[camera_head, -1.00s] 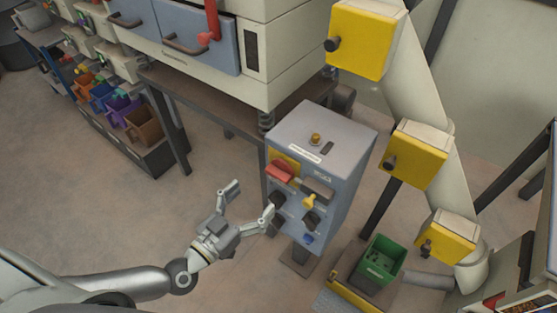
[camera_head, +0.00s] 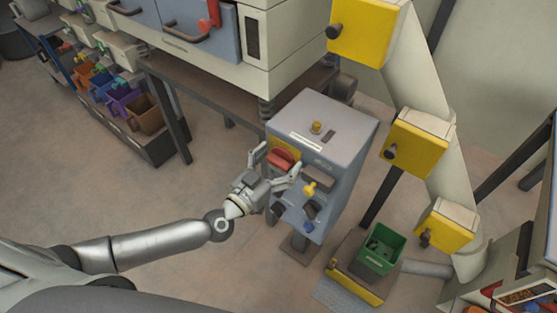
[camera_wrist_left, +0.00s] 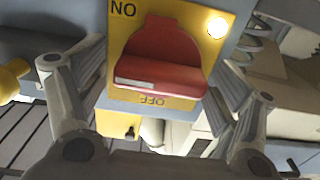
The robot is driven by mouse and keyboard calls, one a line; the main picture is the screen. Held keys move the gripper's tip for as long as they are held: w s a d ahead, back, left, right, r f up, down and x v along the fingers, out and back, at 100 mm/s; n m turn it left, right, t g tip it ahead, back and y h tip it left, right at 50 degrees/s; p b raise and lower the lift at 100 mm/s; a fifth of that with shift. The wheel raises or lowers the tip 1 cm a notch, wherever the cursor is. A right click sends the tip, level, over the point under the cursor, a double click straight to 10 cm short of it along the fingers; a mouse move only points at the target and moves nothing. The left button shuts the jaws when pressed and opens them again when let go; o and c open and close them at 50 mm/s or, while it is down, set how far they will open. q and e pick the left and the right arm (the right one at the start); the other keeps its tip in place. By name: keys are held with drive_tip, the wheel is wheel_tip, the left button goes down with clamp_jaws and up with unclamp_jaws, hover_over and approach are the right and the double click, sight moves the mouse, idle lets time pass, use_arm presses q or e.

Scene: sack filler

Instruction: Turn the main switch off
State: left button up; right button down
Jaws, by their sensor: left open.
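In the left wrist view the red handle (camera_wrist_left: 160,62) fills the middle, with "ON" and "OFF" lettering upside down on the plate (camera_wrist_left: 120,30) and a lit white lamp at one corner. My left gripper (camera_head: 277,162) is open, its two fingers on either side of the red handle. In the wrist view both fingers stand apart from the handle. My right gripper is not in view.
The box front also carries a yellow knob (camera_head: 309,189), dark knobs and a blue one. A green bin (camera_head: 379,249) stands to the right of the box, below a pipe with yellow boxes (camera_head: 415,149). Coloured bins (camera_head: 122,103) line the left. The floor between is clear.

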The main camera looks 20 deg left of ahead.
use_arm(q)
drive_tip(key=shift+c, duration=0.3)
drive_tip(key=c, duration=1)
drive_tip(key=shift+o, duration=0.2)
